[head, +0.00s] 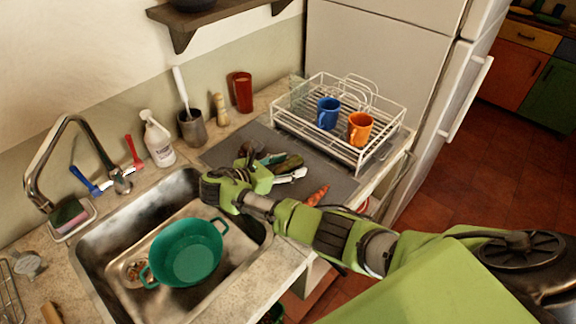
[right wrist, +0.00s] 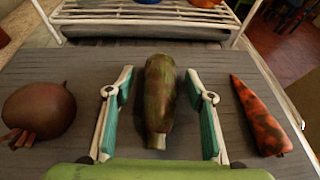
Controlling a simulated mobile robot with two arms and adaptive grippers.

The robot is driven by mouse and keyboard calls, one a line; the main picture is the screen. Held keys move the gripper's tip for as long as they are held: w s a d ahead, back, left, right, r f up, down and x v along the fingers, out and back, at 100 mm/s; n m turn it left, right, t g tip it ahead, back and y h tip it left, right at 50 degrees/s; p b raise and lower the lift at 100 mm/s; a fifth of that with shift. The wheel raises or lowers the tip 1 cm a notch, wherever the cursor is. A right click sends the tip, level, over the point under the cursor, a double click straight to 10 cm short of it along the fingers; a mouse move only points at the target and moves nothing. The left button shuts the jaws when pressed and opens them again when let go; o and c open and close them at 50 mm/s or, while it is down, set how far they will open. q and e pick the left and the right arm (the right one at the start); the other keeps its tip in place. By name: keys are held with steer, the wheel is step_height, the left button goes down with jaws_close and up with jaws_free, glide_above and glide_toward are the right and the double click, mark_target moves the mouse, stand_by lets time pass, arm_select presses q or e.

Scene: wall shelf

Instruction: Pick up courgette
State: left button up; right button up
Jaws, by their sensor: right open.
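The courgette (right wrist: 160,98), dark green and mottled, lies on the grey mat (right wrist: 65,70) in the right wrist view, its pale stem end toward me. My right gripper (right wrist: 160,90) is open, with one teal-padded finger on each side of the courgette and a visible gap at both sides. In the head view the courgette (head: 288,163) lies by my right gripper (head: 273,169), which reaches over the mat beside the sink. My left gripper is not in view.
A beetroot (right wrist: 38,112) lies left of the gripper and a carrot (right wrist: 258,112) right of it. The white dish rack (head: 340,118) with a blue mug (head: 328,113) and an orange mug (head: 360,129) stands behind. The sink holds a green pot (head: 185,255).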

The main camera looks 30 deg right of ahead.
jaws_close()
steer(key=shift+r, duration=0.15)
